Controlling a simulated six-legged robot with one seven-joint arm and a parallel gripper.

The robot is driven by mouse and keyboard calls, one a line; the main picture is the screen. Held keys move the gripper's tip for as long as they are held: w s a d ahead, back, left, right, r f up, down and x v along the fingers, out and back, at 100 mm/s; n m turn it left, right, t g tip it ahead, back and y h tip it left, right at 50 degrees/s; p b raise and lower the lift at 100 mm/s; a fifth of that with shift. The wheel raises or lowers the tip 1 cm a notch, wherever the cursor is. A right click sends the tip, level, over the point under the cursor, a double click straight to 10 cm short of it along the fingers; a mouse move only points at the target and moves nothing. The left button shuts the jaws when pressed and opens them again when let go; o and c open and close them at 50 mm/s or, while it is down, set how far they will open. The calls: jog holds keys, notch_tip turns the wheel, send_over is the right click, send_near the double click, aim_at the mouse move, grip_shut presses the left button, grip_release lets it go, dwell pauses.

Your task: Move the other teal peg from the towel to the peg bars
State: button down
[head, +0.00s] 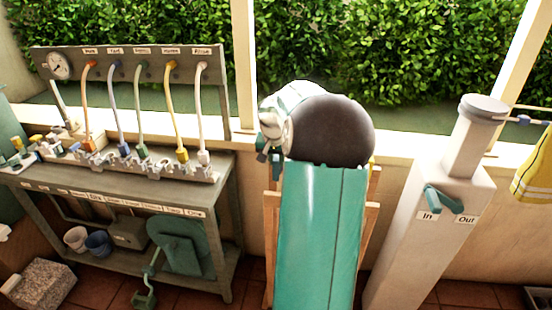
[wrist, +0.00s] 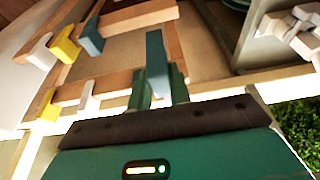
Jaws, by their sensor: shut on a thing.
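In the wrist view, my gripper (wrist: 160,82) is shut on a teal peg (wrist: 156,58), which sticks out beyond the fingertips. The wooden peg bars lie ahead: an upper bar (wrist: 135,20) and a lower bar (wrist: 112,86). The upper bar carries a white peg (wrist: 38,48), a yellow peg (wrist: 66,46) and a blue-teal peg (wrist: 90,37). The lower bar carries a yellow peg (wrist: 46,106) and a white peg (wrist: 87,97). The held peg is close to the lower bar's right part; I cannot tell whether they touch. In the head view, my arm hides the fingertips. A yellow towel (head: 533,175) hangs at far right.
A blue peg-like piece (head: 523,119) sits on the line by the towel. A pale pillar (head: 432,215) with a teal In/Out lever (head: 443,201) stands right of my arm. A grey bench (head: 105,200) with several coloured hoses stands left. A hedge is behind.

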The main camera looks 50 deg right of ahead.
aim_at(276, 167)
jog(key=shift+f, duration=5.55)
jog(key=c, duration=1.2)
grip_release()
jog(key=shift+r, duration=4.05)
jog(key=shift+a, duration=0.1)
